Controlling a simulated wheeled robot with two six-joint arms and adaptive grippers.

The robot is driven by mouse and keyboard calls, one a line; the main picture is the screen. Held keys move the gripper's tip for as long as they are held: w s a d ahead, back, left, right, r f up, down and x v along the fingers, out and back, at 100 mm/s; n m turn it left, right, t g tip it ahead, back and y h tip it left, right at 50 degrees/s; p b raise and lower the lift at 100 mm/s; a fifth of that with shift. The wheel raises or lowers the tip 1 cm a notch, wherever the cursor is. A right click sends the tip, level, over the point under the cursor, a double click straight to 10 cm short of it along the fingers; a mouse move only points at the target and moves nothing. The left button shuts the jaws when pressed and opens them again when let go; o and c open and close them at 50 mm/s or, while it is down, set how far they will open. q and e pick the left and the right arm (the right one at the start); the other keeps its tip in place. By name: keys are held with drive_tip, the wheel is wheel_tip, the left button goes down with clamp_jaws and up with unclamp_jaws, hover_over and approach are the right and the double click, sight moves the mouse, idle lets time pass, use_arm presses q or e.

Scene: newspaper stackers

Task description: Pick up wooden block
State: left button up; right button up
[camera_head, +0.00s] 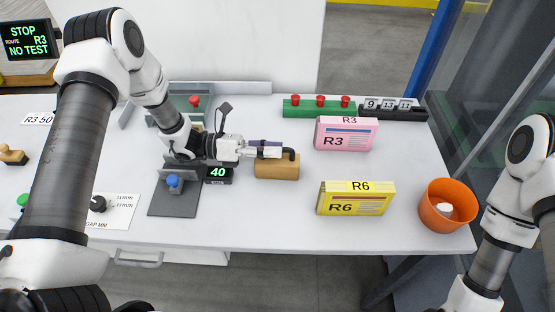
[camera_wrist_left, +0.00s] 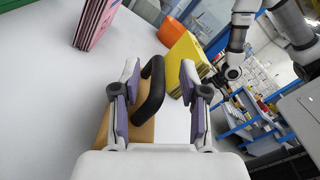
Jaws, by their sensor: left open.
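The wooden block (camera_head: 277,170) lies on the white table in the head view, a tan block with a black handle on top. In the left wrist view the block (camera_wrist_left: 143,133) is partly hidden by my left gripper, and its black arched handle (camera_wrist_left: 153,88) stands between the fingers. My left gripper (camera_head: 284,151) is open over the block, with its purple-padded fingers on either side of the handle in the left wrist view (camera_wrist_left: 158,80). I cannot tell whether a finger touches it. My right arm enters at the right; its gripper is out of frame.
A pink R3 stack (camera_head: 346,133) and a yellow R6 stack (camera_head: 355,198) stand right of the block. An orange bin (camera_head: 447,205) is at the right edge. A grey fixture (camera_head: 175,200) and a display reading 40 (camera_head: 218,174) are close left. The table's front is clear.

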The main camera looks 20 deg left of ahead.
use_arm(q)
drive_tip(key=shift+w+d, duration=0.1)
drive_tip(key=shift+d, duration=0.45)
drive_tip(key=shift+w+f, duration=0.15)
drive_tip(key=shift+w, duration=0.05)
clamp_jaws()
wheel_tip(320, 180, up, 10)
drive_tip(key=shift+r+b, duration=0.1)
drive_tip(key=shift+b, duration=0.8)
